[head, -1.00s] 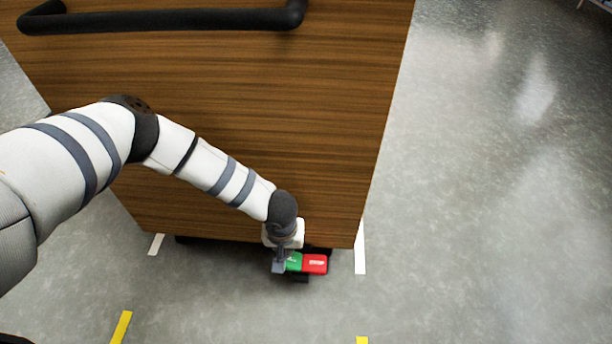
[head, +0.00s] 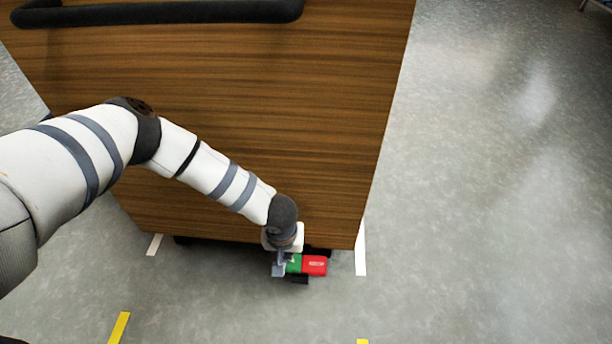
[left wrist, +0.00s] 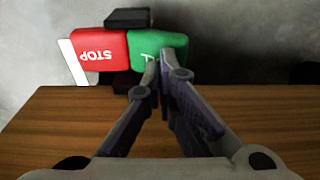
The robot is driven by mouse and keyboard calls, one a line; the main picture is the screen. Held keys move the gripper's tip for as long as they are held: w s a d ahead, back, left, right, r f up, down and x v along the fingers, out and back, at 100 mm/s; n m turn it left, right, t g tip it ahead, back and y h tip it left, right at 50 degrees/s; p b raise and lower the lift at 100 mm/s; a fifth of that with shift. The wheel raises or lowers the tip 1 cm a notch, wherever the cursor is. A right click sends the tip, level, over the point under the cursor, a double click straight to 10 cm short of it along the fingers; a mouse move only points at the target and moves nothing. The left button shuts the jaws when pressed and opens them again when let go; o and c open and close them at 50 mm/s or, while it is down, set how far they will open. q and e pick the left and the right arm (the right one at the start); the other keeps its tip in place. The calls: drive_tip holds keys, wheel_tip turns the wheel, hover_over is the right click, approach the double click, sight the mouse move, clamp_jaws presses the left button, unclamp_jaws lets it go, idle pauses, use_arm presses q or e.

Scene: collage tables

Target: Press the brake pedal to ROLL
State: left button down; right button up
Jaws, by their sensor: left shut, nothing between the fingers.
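The brake pedal sits low at the foot of the wooden cart (head: 250,130), with a green half (head: 294,263) on the left and a red half (head: 315,265) on the right in the head view. In the left wrist view the red half (left wrist: 99,50) reads STOP, and the lettering on the green half (left wrist: 146,46) is mostly covered by my fingers. My left gripper (head: 279,269) is shut and empty, with its fingertips (left wrist: 155,62) over the green half. I cannot tell for sure whether they touch it. My right gripper is not in view.
The cart has a black handle (head: 160,13) along its top. White tape (head: 360,249) and yellow tape (head: 119,327) mark the grey floor. The floor to the right of the cart is clear.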

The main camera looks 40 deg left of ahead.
use_arm(q)
drive_tip(key=shift+f+b, duration=0.5)
drive_tip(key=shift+f, duration=0.4)
drive_tip(key=shift+r, duration=0.1)
drive_tip(key=shift+r+p, duration=2.3)
drive_tip(key=shift+r, duration=1.2)
